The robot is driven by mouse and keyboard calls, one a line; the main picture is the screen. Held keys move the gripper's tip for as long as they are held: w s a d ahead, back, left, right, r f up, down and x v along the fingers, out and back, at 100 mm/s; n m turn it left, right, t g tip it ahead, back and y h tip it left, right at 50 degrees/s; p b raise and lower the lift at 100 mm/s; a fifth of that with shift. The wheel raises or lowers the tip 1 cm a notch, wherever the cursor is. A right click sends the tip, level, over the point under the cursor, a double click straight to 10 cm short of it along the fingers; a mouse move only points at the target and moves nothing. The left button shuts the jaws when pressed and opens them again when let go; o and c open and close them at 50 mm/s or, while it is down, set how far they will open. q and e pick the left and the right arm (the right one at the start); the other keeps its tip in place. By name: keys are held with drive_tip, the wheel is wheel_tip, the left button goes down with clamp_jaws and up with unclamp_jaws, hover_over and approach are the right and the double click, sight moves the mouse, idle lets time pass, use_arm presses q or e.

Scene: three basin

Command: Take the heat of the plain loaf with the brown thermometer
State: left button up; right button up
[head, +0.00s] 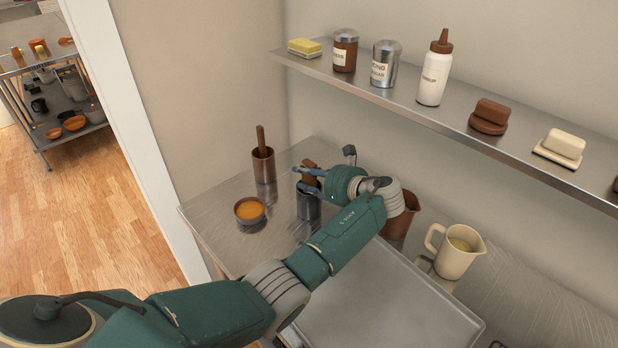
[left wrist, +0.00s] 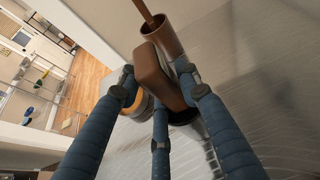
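A brown, block-like handle (head: 309,174) stands up from a grey metal cup (head: 307,205) on the steel counter. It may be the brown thermometer, but its lower part is hidden. My left gripper (head: 310,182) is at this handle, just above the cup. In the left wrist view the brown block (left wrist: 158,78) lies between the blue fingers (left wrist: 157,90), close to their tips. I cannot tell whether they press on it. I cannot make out a plain loaf for certain. My right gripper is not in view.
A copper cup (head: 263,167) with a brown stick and a bowl of orange contents (head: 249,210) stand left of the grey cup. A brown pitcher (head: 408,213), a cream jug (head: 457,253) and an empty tray (head: 400,310) are to the right. A wall shelf (head: 400,100) runs above.

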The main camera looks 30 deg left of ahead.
use_arm(q)
drive_tip(key=shift+d, duration=0.1)
drive_tip(key=c, duration=0.8)
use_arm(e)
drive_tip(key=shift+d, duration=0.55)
use_arm(q)
wheel_tip(320, 180, up, 10)
drive_tip(key=shift+f+b, duration=0.1)
drive_tip(key=shift+b, duration=0.9)
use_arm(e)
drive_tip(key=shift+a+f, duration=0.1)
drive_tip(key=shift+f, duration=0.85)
use_arm(q)
drive_tip(key=o, duration=0.6)
drive_tip(key=shift+c, duration=0.2)
clamp_jaws()
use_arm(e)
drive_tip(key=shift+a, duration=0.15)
